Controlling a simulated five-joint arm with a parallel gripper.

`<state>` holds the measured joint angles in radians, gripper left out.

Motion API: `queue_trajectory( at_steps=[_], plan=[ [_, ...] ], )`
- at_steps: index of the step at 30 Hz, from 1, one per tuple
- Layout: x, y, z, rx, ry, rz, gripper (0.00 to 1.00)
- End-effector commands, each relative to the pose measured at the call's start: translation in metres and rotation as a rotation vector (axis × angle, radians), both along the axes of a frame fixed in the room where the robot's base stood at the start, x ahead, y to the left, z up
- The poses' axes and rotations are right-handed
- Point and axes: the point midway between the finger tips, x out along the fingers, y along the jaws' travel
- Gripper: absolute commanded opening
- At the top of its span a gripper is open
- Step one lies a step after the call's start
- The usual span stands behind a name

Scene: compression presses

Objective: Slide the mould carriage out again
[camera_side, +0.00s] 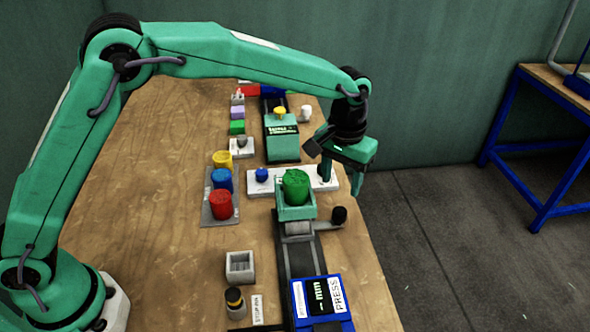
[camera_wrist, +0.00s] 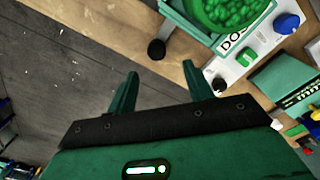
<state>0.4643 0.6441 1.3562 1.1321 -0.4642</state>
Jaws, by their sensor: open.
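The mould carriage (camera_side: 284,214) is a teal tray on a dark rail, in front of the white dosing strip. A green cup (camera_side: 296,186) stands at the tray; in the wrist view the cup (camera_wrist: 228,15) holds green pellets. A black knob (camera_side: 339,214) sits on a grey bar to the right of the carriage. In the wrist view the knob (camera_wrist: 157,49) lies beyond the fingertips, apart from them. My gripper (camera_side: 340,178) is open and empty, above the right table edge and behind the knob. It also shows in the wrist view (camera_wrist: 161,74).
The blue press (camera_side: 325,302) stands at the rail's near end. A teal machine (camera_side: 282,142) stands behind the strip (camera_side: 285,185), which carries a blue knob (camera_side: 261,174). Red, blue and yellow cups (camera_side: 221,204) stand left. Grey floor is free beyond the right edge.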

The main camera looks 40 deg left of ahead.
Motion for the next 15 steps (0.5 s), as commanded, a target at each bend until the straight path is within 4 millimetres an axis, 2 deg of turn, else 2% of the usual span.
queue_trajectory(
  at_steps=[4, 15],
  plan=[
    [0.001, -0.007, -0.008, 0.004, 0.009, 0.0, 0.52],
    [0.002, -0.007, -0.016, 0.005, 0.01, 0.0, 0.52]
  ],
)
